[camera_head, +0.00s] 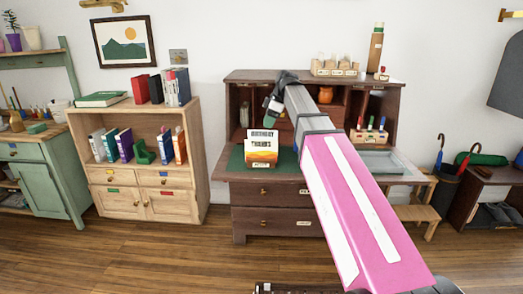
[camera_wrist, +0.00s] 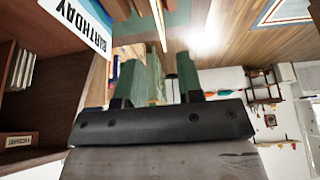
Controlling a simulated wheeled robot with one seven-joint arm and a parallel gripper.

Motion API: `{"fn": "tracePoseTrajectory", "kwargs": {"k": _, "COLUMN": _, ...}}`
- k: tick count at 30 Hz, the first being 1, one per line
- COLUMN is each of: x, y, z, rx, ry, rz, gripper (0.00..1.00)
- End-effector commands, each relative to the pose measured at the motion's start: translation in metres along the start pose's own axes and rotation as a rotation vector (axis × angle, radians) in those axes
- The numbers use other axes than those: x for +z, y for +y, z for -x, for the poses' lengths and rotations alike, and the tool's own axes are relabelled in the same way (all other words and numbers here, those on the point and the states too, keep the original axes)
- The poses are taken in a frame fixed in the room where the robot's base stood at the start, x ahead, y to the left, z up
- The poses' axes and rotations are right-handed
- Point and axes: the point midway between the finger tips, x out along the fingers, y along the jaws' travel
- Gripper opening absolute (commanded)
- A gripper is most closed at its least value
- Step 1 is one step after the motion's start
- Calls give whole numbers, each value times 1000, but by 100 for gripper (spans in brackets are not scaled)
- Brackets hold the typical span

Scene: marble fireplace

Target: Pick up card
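A white piece lettered "BIRTHDAY" (camera_head: 262,134) stands upright behind a "THANKS" piece (camera_head: 262,144), in or behind a small orange and yellow holder (camera_head: 261,158) on the desk. I cannot tell whether these are cards or dividers. The "BIRTHDAY" piece also shows at the upper left in the wrist view (camera_wrist: 83,22), apart from my fingers. My gripper (camera_head: 270,112) is above the holder, in front of the desk's cubbyholes. In the wrist view its green fingers (camera_wrist: 160,70) stand apart, with no object clearly held between them.
The dark desk (camera_head: 263,219) has cubbyholes with an orange pot (camera_head: 325,95) and small tools (camera_head: 368,129). A wooden bookcase (camera_head: 146,115) stands left, and a green cabinet (camera_head: 45,188) beyond it. A wooden step stool (camera_head: 416,214) stands right. Floor in front is clear.

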Motion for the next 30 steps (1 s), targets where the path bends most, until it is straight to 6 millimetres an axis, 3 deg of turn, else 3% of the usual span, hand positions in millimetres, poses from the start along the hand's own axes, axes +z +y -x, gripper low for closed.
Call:
{"fn": "tracePoseTrajectory", "kwargs": {"k": 10, "x": 1, "y": 0, "z": -45, "rx": 0, "ry": -1, "rz": -1, "gripper": 34}}
{"fn": "tracePoseTrajectory", "kwargs": {"k": 17, "x": 2, "y": 0, "z": -59, "rx": 0, "ry": -1, "rz": -1, "gripper": 34}}
{"fn": "tracePoseTrajectory", "kwargs": {"k": 30, "x": 5, "y": 2, "z": -105, "rx": 0, "ry": -1, "rz": -2, "gripper": 34}}
